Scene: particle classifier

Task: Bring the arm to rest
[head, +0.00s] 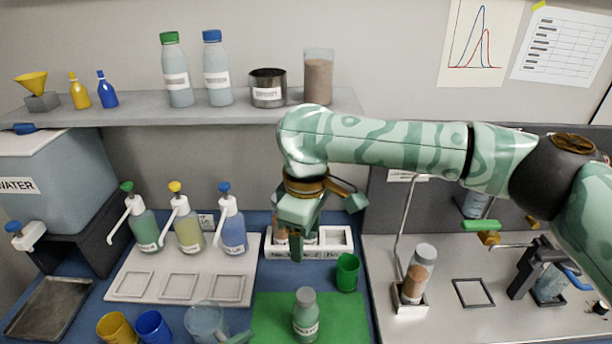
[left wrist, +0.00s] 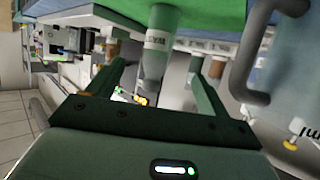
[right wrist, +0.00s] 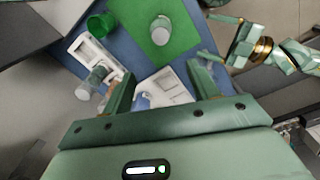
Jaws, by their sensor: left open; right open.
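My right gripper (head: 326,226) hangs above the white rack at the back of the table. It is open and empty, and its two fingers also show in the right wrist view (right wrist: 163,88). My left gripper (left wrist: 157,85) is open. In the left wrist view the grey-capped bottle (left wrist: 160,38) appears between its fingers, not gripped. In the head view only a green tip of it shows at the bottom edge. The right wrist view shows it beside the green mat (right wrist: 190,28), near the bottle.
The grey-capped bottle (head: 306,318) stands on the green mat (head: 350,312). A green cup (head: 347,272) and the white rack (head: 338,238) are below my right gripper. Three pump bottles stand on a white tray (head: 244,268) at left. A capped tube (head: 416,275) stands at right.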

